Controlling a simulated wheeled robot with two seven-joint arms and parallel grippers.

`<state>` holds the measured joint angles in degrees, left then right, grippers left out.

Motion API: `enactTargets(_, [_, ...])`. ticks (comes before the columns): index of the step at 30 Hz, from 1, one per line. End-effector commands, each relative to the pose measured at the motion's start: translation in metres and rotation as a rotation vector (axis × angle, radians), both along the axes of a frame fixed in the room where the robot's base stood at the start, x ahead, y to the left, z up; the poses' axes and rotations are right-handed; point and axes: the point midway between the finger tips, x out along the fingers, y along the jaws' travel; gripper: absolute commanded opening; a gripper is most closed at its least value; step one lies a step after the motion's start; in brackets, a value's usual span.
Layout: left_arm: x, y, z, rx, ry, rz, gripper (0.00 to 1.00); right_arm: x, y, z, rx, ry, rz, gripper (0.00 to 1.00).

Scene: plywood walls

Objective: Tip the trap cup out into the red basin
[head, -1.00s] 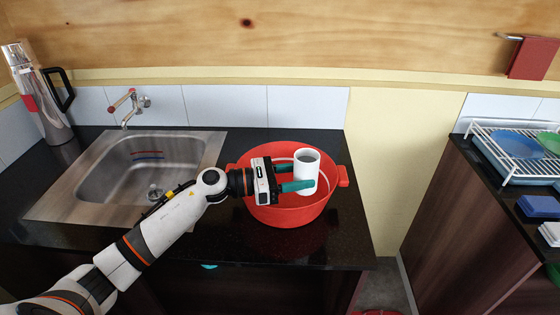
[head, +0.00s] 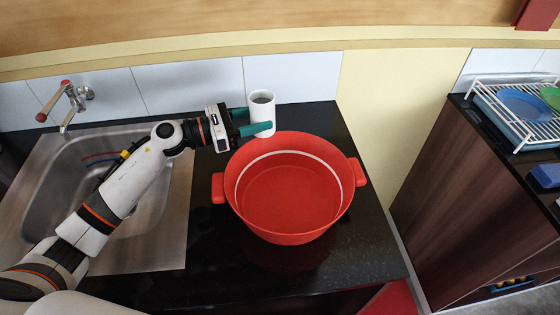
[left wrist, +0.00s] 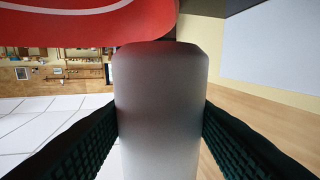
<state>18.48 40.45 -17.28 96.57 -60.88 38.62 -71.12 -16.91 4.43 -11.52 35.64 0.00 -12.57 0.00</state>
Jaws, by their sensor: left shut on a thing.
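The trap cup (head: 262,112) is a white cylinder, held upright with something dark grey inside its mouth. My left gripper (head: 256,122) is shut on it, with a green finger on either side. In the head view the cup shows just behind the back rim of the red basin (head: 290,235). The basin is round with two side handles and a pale ring inside; its floor looks empty. In the left wrist view the cup (left wrist: 160,110) fills the middle between the two dark fingers, and part of the red basin (left wrist: 80,28) shows along the top. My right gripper is not in view.
A steel sink (head: 130,220) with a wall tap (head: 68,100) lies to the left of the basin. The black counter (head: 345,262) is clear in front and to the right. Across a gap at the right, a dish rack (head: 520,125) stands on another counter.

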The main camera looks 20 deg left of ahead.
Motion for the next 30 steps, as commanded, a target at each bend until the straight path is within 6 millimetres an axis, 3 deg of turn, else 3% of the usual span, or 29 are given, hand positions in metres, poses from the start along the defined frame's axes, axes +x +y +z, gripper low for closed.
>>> enactTargets(14, [-0.0008,-0.0008,0.0017,0.015,-0.015,0.001,0.19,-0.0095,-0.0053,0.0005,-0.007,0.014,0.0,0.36])
enactTargets(25, [-0.0064,-0.0058,0.0082,0.122,-0.13,0.002,0.19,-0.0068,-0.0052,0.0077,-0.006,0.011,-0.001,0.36])
enactTargets(30, [-0.0097,-0.0089,0.0021,0.179,-0.193,0.002,0.19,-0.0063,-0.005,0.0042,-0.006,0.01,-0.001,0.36])
